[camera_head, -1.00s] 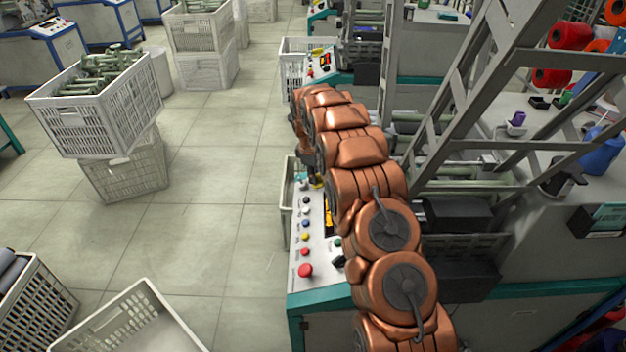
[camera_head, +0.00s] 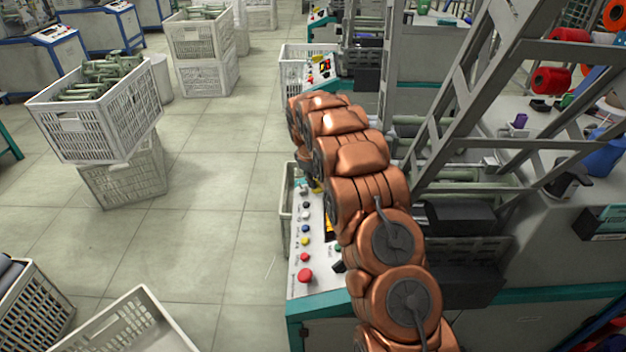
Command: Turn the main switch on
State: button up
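The machine's control panel (camera_head: 316,262) is at the centre, left of my copper arm. It carries a column of small coloured buttons (camera_head: 305,241) and a large red button (camera_head: 305,275) at the near end. A black knob (camera_head: 338,266) sits on its right side, partly against my arm. A small yellow part (camera_head: 318,186) shows at the far end of the panel, beside the arm; I cannot tell whether it is the main switch. My arm reaches over the panel's far end and bends down there. My gripper is hidden behind the arm, so its fingers and any contact do not show.
A metal frame (camera_head: 470,95) of the machine rises close to the right of my arm. Stacked white crates (camera_head: 85,125) stand at the left, and another crate (camera_head: 120,325) is at the bottom left. The tiled floor (camera_head: 215,215) left of the panel is clear.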

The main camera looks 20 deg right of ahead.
jog(key=o, duration=0.4)
jog(key=shift+o, duration=0.2)
jog(key=v, duration=1.2)
dwell(0.4)
jog(key=s+a+r+m+g+y, duration=0.1)
jog(key=s+a+r+m, duration=0.3)
jog(key=s, duration=1.4)
jog(key=s+a+r+m+g, duration=0.2)
jog(key=s+a+r, duration=0.25)
jog(key=s, duration=1.45)
jog(key=s+a+f+m+g+y, duration=0.1)
jog(key=s+a+f, duration=0.1)
jog(key=s, duration=0.6)
jog(key=s+a+f+m, duration=0.1)
jog(key=s+a, duration=0.1)
jog(key=s, duration=0.6)
jog(key=s+p+v, duration=0.2)
jog(key=p+v, duration=1)
jog(key=shift+d+r+t, duration=0.2)
jog(key=shift+r+t, duration=0.1)
jog(key=shift+r, duration=0.3)
